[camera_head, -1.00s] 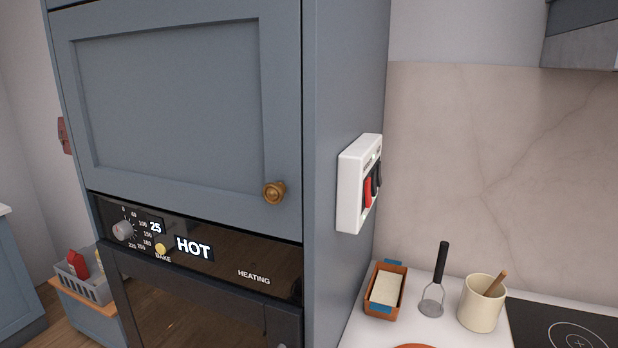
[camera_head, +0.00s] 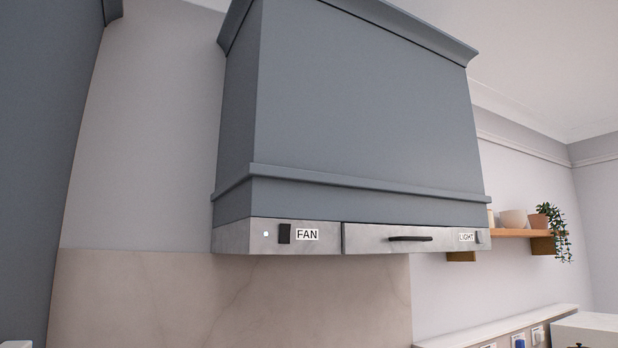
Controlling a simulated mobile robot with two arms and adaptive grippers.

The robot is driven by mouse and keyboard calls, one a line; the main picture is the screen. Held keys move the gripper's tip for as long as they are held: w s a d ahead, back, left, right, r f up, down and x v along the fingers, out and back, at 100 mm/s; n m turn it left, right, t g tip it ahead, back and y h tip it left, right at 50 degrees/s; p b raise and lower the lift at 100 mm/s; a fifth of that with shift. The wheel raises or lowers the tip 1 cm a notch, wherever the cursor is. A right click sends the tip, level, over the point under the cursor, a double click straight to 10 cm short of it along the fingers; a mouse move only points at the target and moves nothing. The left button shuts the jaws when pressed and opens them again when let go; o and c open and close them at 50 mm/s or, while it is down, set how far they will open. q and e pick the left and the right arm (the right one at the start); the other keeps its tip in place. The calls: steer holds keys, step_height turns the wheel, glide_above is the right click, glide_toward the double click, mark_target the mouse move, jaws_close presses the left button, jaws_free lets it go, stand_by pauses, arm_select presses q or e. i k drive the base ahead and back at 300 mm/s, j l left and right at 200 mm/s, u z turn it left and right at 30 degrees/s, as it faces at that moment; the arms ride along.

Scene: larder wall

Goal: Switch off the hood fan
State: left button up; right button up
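The range hood (camera_head: 360,120) is blue-grey and fills the upper middle of the head view. A pale grey strip (camera_head: 375,239) runs along its lower edge. On the strip's left part is a dark fan switch (camera_head: 284,234), with a white FAN label (camera_head: 307,234) to its right. A small white dot (camera_head: 266,234), perhaps an indicator light, shows to the left of the switch. Neither of my grippers is in view.
The strip also carries a black handle (camera_head: 410,239) and a LIGHT label (camera_head: 467,237) with a small switch (camera_head: 480,237). A tall blue cabinet (camera_head: 45,130) stands at left. A wooden shelf (camera_head: 510,233) with a plant (camera_head: 556,230) is at right. Nothing blocks the hood front.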

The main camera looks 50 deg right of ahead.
mark_target(285, 229)
steer(key=z, duration=1.8)
